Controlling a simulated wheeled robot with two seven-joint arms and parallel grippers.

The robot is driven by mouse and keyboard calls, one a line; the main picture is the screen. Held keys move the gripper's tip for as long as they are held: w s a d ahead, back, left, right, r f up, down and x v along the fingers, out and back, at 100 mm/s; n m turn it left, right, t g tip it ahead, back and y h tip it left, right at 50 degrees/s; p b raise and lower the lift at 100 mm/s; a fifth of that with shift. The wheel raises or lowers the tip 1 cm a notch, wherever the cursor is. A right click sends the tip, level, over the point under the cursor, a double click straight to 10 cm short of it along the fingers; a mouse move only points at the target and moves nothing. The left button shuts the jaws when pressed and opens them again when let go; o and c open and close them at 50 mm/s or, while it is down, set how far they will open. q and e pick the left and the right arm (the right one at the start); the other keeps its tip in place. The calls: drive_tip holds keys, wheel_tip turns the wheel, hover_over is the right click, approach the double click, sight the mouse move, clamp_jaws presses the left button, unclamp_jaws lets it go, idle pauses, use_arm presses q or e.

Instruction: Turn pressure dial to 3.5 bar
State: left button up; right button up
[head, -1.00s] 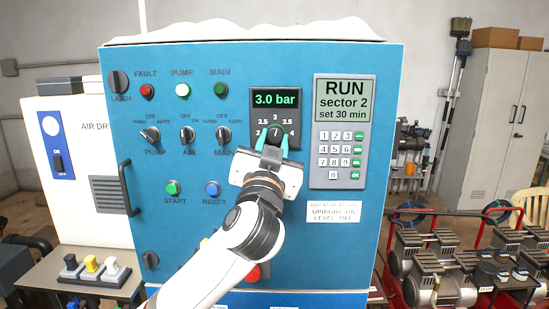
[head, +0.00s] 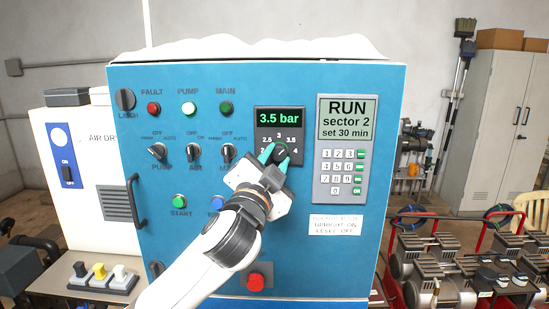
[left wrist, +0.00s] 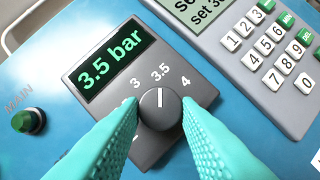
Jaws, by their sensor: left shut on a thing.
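The pressure dial (head: 281,152) is a dark round knob on a black plate on the blue cabinet front. Its green readout (head: 279,118) shows 3.5 bar. In the left wrist view the dial (left wrist: 160,108) has a white pointer line directed at the 3.5 mark, and the readout (left wrist: 111,62) also says 3.5 bar. My left gripper (head: 275,155) is shut on the dial, its teal fingers on both sides of the knob and rolled with it. The lower scale marks are partly hidden by the fingers. My right gripper is out of view.
A keypad with a RUN screen (head: 347,118) is right of the dial. Selector switches, lamps and START (head: 179,201) and RESET buttons lie to the left, RESET partly covered by my arm. A red button (head: 256,282) is below. A door handle (head: 135,200) sticks out at left.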

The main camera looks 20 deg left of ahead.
use_arm(q)
drive_tip(key=o, duration=1)
drive_tip(key=shift+c, duration=0.2)
drive_tip(key=b+v, duration=0.8)
drive_tip(key=v, duration=0.4)
